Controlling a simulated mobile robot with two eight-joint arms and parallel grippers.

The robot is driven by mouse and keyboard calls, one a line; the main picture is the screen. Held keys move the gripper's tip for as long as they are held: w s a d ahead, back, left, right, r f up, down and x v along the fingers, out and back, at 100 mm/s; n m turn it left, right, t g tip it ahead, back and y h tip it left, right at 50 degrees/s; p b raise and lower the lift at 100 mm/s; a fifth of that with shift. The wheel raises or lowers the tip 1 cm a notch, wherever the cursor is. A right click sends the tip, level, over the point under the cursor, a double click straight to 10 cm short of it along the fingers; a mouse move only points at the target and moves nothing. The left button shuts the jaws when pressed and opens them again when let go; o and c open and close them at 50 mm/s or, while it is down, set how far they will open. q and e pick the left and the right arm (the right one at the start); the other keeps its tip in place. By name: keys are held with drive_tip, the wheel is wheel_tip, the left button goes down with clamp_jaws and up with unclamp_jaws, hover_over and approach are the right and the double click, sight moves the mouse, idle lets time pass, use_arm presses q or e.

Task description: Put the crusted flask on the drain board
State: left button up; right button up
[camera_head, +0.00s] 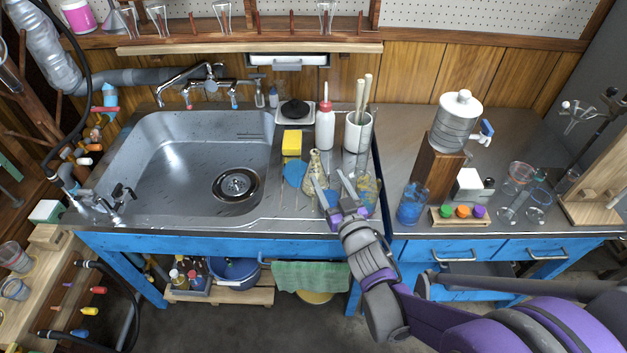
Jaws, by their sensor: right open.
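A conical glass flask (315,164) with yellowish, crust-like marks stands on the steel counter right of the sink basin, just behind my right gripper. Another glass vessel (367,190) with yellowish and blue tones stands right of the gripper, partly covered by it; I cannot tell for certain which one is the crusted flask. My right gripper (327,177) is open over the front of the counter, its fingers pointing toward the back. I cannot tell whether they touch any glass. The steel drain board (268,208) lies between the basin and these vessels. My left gripper is not in view.
A yellow sponge (291,143), a blue scrubber (294,173), a white bottle (325,128) and a pot of brushes (358,131) crowd the area. The sink basin (180,165) is empty. A blue vessel (412,203) and a rack of coloured caps (460,215) stand right.

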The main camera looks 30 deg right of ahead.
sight(317, 157)
drive_tip(key=w, duration=0.2)
drive_tip(key=w+d, duration=0.1)
drive_tip(key=w, duration=0.1)
drive_tip(key=shift+w+b, duration=0.3)
drive_tip(key=shift+w, duration=0.1)
drive_tip(key=w, duration=0.2)
drive_tip(key=w+d+b, duration=0.1)
drive_tip(key=w, duration=0.2)
drive_tip(key=shift+w+f, duration=0.1)
drive_tip(key=shift+w, duration=0.25)
drive_tip(key=shift+s, duration=0.1)
clamp_jaws()
idle(0.5)
